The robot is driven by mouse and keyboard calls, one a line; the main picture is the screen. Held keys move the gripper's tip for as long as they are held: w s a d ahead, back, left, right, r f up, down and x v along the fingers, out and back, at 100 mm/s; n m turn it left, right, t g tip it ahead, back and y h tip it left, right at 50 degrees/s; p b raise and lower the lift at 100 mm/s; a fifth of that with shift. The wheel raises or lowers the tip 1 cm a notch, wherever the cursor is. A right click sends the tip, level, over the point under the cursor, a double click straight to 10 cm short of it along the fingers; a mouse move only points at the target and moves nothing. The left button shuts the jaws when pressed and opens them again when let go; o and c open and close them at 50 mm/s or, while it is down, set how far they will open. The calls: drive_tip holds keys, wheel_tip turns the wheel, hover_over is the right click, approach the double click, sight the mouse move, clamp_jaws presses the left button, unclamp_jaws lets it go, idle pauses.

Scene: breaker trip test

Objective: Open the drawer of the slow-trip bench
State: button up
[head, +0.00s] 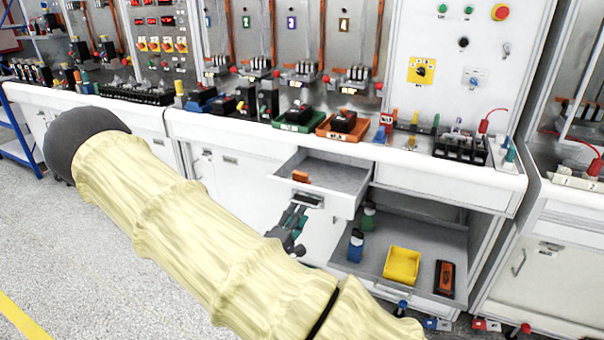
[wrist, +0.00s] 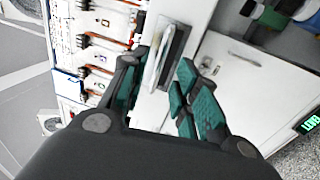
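A white bench (head: 230,130) with a panel of numbered breaker stations runs across the head view; I cannot read a name on it. Its drawer (head: 345,178) is pulled out and shows a grey inside with a small orange block (head: 301,176). The drawer handle (head: 308,200) is on its front face. My gripper (head: 295,213) is at this handle, in front of and below the drawer. In the wrist view, the teal-padded fingers of my gripper (wrist: 158,80) are apart, with the handle (wrist: 172,52) between or just beyond their tips. Contact is unclear.
Below the drawer, an open shelf (head: 430,235) holds a yellow bin (head: 401,265), an orange-and-black device (head: 444,278) and bottles (head: 355,246). Green (head: 300,117) and orange (head: 345,125) trays stand on the benchtop. Another bench (head: 540,265) stands at right. Floor at left is clear.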

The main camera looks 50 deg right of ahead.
drive_tip(key=v, duration=0.7)
idle(0.5)
drive_tip(key=s+a+f+y+p, duration=0.1)
drive_tip(key=s+a+f+y, duration=0.2)
drive_tip(key=f, duration=0.4)
drive_tip(key=s+a+f+y, duration=0.1)
drive_tip(key=a+f+y, duration=0.25)
drive_tip(key=f, duration=0.25)
drive_tip(key=s+a+f+y+p, duration=0.1)
drive_tip(key=s+a+f+y, duration=0.1)
drive_tip(key=f+y, duration=0.35)
drive_tip(key=s+a+f+m+g+y, duration=0.1)
drive_tip(key=s+a+f+y, duration=0.3)
drive_tip(key=s+a, duration=0.4)
drive_tip(key=s+a+f+m+g+y+p, duration=0.1)
drive_tip(key=s+a+f+m+g+y, duration=0.1)
drive_tip(key=s+a, duration=0.7)
wheel_tip(320, 180, down, 3)
drive_tip(key=a+g+y, duration=0.1)
drive_tip(key=a+g, duration=0.1)
drive_tip(key=shift+a+y, duration=0.4)
drive_tip(key=shift+d+m, duration=0.1)
drive_tip(key=shift+m, duration=0.2)
